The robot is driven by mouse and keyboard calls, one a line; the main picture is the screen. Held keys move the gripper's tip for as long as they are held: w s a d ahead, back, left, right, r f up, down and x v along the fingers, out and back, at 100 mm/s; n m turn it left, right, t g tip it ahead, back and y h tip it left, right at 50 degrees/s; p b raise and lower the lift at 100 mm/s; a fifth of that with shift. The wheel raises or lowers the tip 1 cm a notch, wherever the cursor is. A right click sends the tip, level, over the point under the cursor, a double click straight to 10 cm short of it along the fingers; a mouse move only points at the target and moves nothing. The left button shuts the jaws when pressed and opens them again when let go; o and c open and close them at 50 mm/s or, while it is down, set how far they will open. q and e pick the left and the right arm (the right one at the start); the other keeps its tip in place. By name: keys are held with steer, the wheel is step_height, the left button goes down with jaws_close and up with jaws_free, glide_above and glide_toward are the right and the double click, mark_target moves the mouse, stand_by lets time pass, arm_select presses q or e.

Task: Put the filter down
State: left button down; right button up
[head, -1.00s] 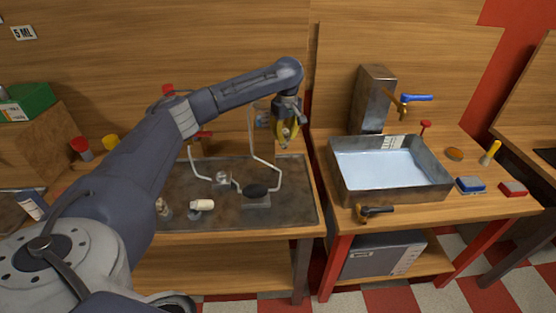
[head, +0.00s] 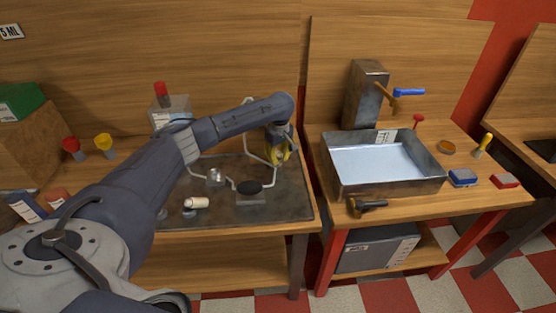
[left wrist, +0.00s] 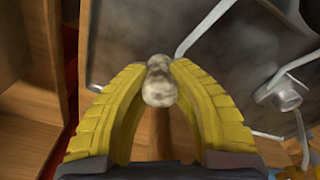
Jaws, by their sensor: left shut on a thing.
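My left gripper (head: 281,155) is over the back right part of the dark tray (head: 297,208) on the left bench. In the left wrist view its yellow fingers (left wrist: 158,75) are shut on a small, mottled grey-white rounded piece, which I take to be the filter (left wrist: 160,84). The piece sits between the fingertips, and the tray surface shows beyond it. I cannot tell the exact gap between the piece and the tray. My right gripper is not in view.
A metal water basin (head: 330,172) is on the right bench. The tray's front right is clear.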

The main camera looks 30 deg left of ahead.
mark_target(279, 154)
arm_select(q)
steer(key=shift+f, duration=0.55)
steer(key=shift+f, duration=0.15)
steer(key=c, duration=1.3)
jaws_free()
steer(key=shift+o, duration=0.2)
steer(key=r, duration=1.2)
steer(key=shift+s+d+r, duration=0.15)
steer(key=shift+s+d, duration=0.05)
steer(key=shift+d, duration=0.2)
